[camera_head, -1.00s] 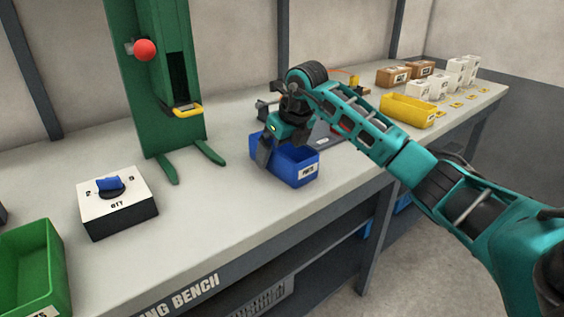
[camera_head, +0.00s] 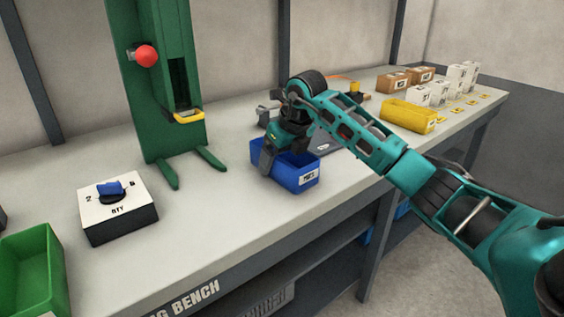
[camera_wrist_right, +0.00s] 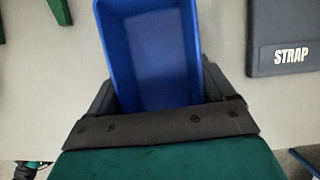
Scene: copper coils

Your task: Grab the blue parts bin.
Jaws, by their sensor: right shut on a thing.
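The blue parts bin (camera_head: 296,176) stands on the bench in the middle of the head view, with a white label on its front. It looks empty in the right wrist view (camera_wrist_right: 155,50). My right gripper (camera_head: 270,160) is over the bin, its fingers down along the bin's sides. In the right wrist view the dark fingers of the right gripper (camera_wrist_right: 160,90) lie on either side of the bin, shut on it. Whether the bin is clear of the bench top cannot be told. My left gripper is not in view.
A green press-like stand (camera_head: 160,80) with a red knob is behind left. A white dial box (camera_head: 118,208) and a green bin (camera_head: 32,270) are at left. A yellow bin (camera_head: 408,114) and boxes are at right. A dark STRAP block (camera_wrist_right: 283,38) is near the bin.

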